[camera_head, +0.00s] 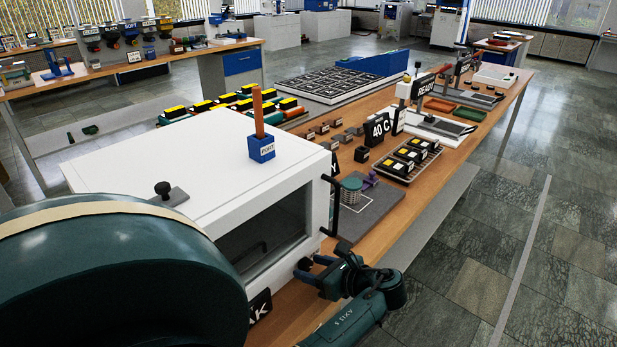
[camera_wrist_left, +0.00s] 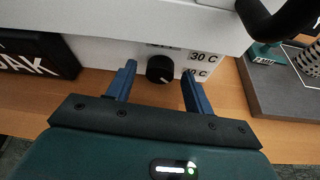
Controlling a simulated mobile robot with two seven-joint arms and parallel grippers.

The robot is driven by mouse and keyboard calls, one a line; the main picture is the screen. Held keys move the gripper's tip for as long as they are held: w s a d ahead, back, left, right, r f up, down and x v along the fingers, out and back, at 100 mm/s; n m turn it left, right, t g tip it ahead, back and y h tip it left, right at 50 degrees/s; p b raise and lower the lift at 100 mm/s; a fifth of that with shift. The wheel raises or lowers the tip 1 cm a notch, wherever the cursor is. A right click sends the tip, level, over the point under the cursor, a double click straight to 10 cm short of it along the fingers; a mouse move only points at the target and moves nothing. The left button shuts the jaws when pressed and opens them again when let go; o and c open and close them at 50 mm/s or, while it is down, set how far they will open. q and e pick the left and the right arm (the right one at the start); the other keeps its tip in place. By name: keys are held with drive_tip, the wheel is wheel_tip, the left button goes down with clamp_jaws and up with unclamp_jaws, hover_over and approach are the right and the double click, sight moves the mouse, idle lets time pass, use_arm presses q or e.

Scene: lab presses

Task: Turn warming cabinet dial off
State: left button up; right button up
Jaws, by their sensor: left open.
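The warming cabinet (camera_head: 215,185) is a white box with a dark glass front, standing on the wooden bench. Its dial (camera_wrist_left: 160,69) is a black round knob with a light pointer mark, low on the front panel in the left wrist view. Labels "30 C" and a partly hidden "40 C" are to its right; a label above it is mostly cut off by the overhang. My left gripper (camera_wrist_left: 157,85) is open, with its blue fingers on either side of the dial; I cannot tell whether they touch it. In the head view the left gripper (camera_head: 312,270) is by the cabinet's lower front right corner, and the dial is hidden.
A black cabinet handle (camera_head: 333,205) stands out near the gripper. A black sign (camera_wrist_left: 38,62) ending in "AK" is left of the dial. A grey board (camera_head: 370,212) lies right of the cabinet. Open floor (camera_head: 480,260) is at the right.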

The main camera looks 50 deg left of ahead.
use_arm(q)
drive_tip(key=shift+a+f, duration=0.1)
drive_tip(key=shift+a, duration=0.05)
drive_tip(key=shift+c, duration=0.3)
drive_tip(key=c, duration=0.9)
